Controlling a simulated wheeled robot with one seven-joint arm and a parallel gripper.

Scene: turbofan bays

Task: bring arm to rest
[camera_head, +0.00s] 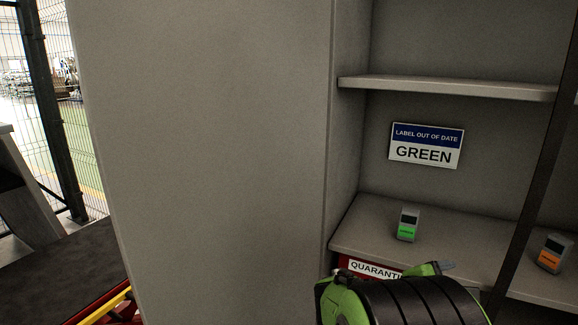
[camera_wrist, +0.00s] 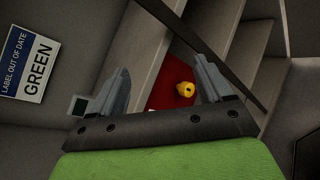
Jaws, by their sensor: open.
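My gripper (camera_wrist: 161,66) is open in the wrist view, with its two grey fingers apart and nothing held between them. In the head view my green and black arm rises from the bottom edge in front of the shelf unit, and the fingers cannot be made out there. A grey device with a green label (camera_head: 407,225) stands on the shelf under the sign. In the wrist view a grey device with a dark screen (camera_wrist: 80,106) shows partly behind the left finger.
A shelf unit (camera_head: 440,90) carries a "LABEL OUT OF DATE GREEN" sign (camera_head: 426,145). An orange-labelled device (camera_head: 551,254) stands right of the divider. A red quarantine bin (camera_head: 345,262) is below, partly hidden by my arm. A yellow object (camera_wrist: 185,89) lies over red in the wrist view.

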